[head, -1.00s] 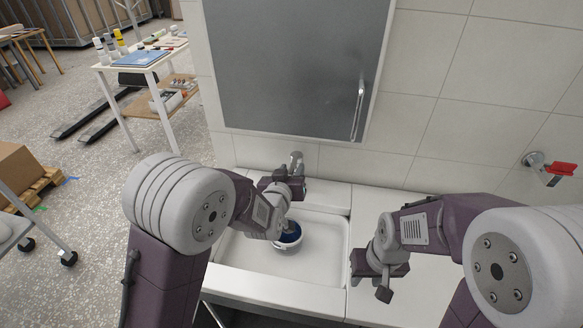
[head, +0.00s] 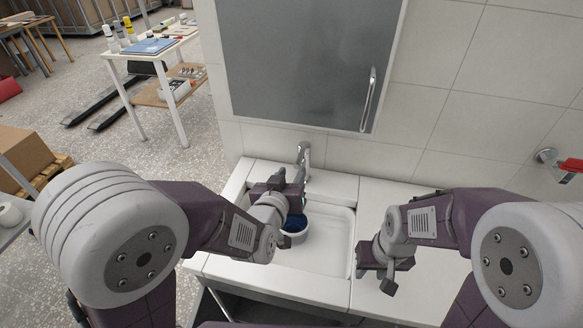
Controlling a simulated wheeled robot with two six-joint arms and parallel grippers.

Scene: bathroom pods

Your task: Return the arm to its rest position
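My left gripper (head: 280,186) is over the left part of the white sink basin (head: 330,252), just in front of the tap. Its fingers overlap dark parts of the arm, so I cannot tell whether it is open or shut. A white round bowl with a dark blue inside (head: 294,229) stands in the basin, partly hidden behind my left wrist. My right gripper (head: 377,278) hangs over the white counter to the right of the basin. Its fingers look apart, with nothing seen between them.
A chrome tap (head: 304,155) stands at the back of the sink. A grey cabinet door with a handle (head: 369,98) hangs above. A red-handled wall fitting (head: 570,165) is at the right. Bare counter (head: 425,297) lies right of the basin.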

